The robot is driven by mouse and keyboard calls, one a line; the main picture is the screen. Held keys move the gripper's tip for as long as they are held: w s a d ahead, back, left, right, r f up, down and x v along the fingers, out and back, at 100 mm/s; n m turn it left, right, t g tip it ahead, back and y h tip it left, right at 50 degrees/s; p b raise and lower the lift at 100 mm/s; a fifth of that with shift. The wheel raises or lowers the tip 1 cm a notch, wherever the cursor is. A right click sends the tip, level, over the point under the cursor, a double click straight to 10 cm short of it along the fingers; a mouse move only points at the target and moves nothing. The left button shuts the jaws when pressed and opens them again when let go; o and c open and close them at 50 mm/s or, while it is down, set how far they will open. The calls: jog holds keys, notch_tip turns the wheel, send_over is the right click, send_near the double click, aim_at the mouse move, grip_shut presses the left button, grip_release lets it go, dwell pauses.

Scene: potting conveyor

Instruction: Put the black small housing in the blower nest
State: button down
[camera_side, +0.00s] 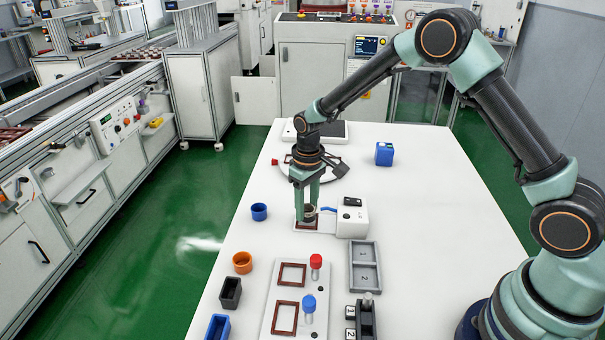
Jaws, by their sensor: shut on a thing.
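My gripper (307,213) points straight down at the middle of the table. It is shut on a small dark round cup, the black small housing (309,211), partly hidden by the fingers. The housing is at the blower nest, a reddish-brown pad (301,228) on the left of the white blower box (352,218). The housing looks upright and low over the pad; I cannot tell whether it touches it. A short blue hose (327,209) points from the box toward the housing.
A blue cup (259,212), orange cup (242,263), black bin (230,293) and blue bin (217,328) line the left edge. A framed plate (268,318), grey two-part tray (378,267) and blue block (384,154) are nearby. The table's right side is clear.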

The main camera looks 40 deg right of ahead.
jog(key=shift+f, duration=0.55)
jog(key=shift+c, duration=1.4)
grip_release()
jog(key=s+d+r+t, duration=0.1)
jog(key=s+r, duration=0.2)
jog(key=r, duration=0.8)
jog(key=s+d+r+t, duration=0.1)
jog(key=s+r, duration=0.3)
jog(key=r, duration=0.6)
jog(key=s+d+r+m+t, duration=0.1)
jog(key=s, duration=0.5)
jog(key=s+d+r+t, duration=0.1)
jog(key=s+t, duration=0.1)
jog(key=s, duration=0.3)
jog(key=shift+s+d+r+m, duration=0.3)
jog(key=shift+s+m, duration=0.05)
jog(key=shift+m, duration=0.05)
